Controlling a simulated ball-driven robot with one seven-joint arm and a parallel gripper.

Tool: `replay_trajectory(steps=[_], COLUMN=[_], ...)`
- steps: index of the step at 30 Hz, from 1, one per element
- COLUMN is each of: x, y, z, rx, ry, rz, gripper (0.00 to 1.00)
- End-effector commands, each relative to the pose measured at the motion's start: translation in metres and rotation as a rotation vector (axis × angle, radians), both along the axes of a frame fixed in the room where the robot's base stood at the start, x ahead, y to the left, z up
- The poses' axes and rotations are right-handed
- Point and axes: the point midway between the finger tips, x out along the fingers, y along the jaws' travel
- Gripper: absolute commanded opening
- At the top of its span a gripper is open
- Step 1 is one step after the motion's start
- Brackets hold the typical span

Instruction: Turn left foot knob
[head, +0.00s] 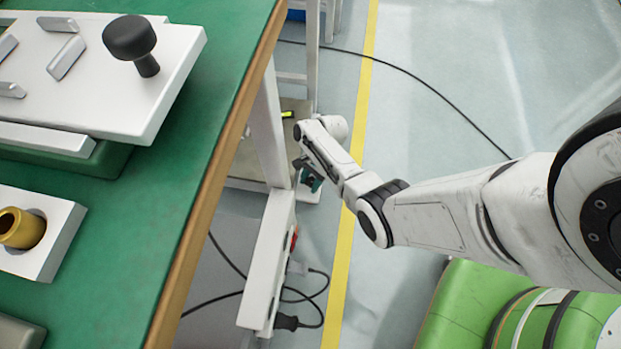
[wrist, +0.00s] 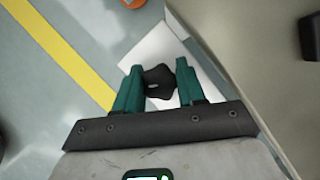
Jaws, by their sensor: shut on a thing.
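A black lobed foot knob (wrist: 158,84) sits between the teal fingers of my gripper (wrist: 160,86) in the wrist view. The fingers are shut on it, one on each side. It is in front of a white foot piece (wrist: 158,48) of the bench frame. In the head view my gripper (head: 309,177) is low beside the white bench leg (head: 267,125), under the bench edge. The knob cannot be made out there.
The green bench top (head: 150,215) with its wooden edge fills the left. A yellow floor line (head: 345,240) runs beside the bench. Open floor lies to the right.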

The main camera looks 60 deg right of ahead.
Motion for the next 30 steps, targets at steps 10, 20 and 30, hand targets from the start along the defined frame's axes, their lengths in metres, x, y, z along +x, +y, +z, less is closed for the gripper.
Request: replay_trajectory(steps=[10,20,30], x=[0.0012,0.0010,0.0008], y=[0.0000,-0.0002,-0.0005], z=[0.0006,0.0008,0.0011], rx=[0.002,0.001,0.000], ry=[-0.001,-0.002,-0.002], rz=[0.289,0.451,0.494], gripper=[0.09,0.09,0.09])
